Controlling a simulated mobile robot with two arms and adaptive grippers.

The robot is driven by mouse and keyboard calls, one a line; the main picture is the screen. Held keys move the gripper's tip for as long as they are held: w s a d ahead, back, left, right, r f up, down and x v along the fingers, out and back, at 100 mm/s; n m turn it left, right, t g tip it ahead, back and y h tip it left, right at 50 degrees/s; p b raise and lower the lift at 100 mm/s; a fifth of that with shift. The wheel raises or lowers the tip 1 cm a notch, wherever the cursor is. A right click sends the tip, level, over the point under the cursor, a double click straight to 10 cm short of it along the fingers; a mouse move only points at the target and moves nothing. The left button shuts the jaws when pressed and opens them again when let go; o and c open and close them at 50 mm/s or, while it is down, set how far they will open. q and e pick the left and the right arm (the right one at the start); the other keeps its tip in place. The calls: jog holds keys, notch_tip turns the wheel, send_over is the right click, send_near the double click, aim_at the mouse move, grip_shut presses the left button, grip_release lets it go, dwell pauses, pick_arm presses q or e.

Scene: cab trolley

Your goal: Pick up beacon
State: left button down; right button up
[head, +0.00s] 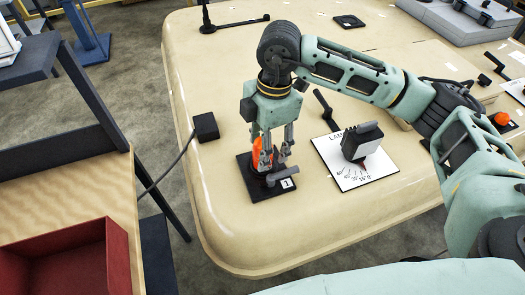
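The orange beacon (257,157) stands upright on a small black plate (257,186) with a white label, near the front left of the beige panel. My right gripper (277,158) points down at it from above. Its two fingers are apart. One finger passes in front of the beacon and hides part of it; the other is to the right of it. I see no clear grip on the beacon. A grey lever handle (284,174) lies on the same plate, just in front of the fingers. My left gripper is not in view.
A white dial card with a dark lever block (361,141) is right of the beacon. A black box (206,127) with a cable is to its left. A red bin (80,262) sits on a wooden bench at lower left. Another orange item (501,118) is at far right.

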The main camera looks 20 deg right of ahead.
jog(key=shift+s+a+f+p, duration=0.1)
jog(key=shift+a+f+p, duration=0.1)
jog(key=shift+f, duration=0.7)
jog(key=shift+a+f+p, duration=0.15)
jog(key=shift+f, duration=0.7)
jog(key=c, duration=1.3)
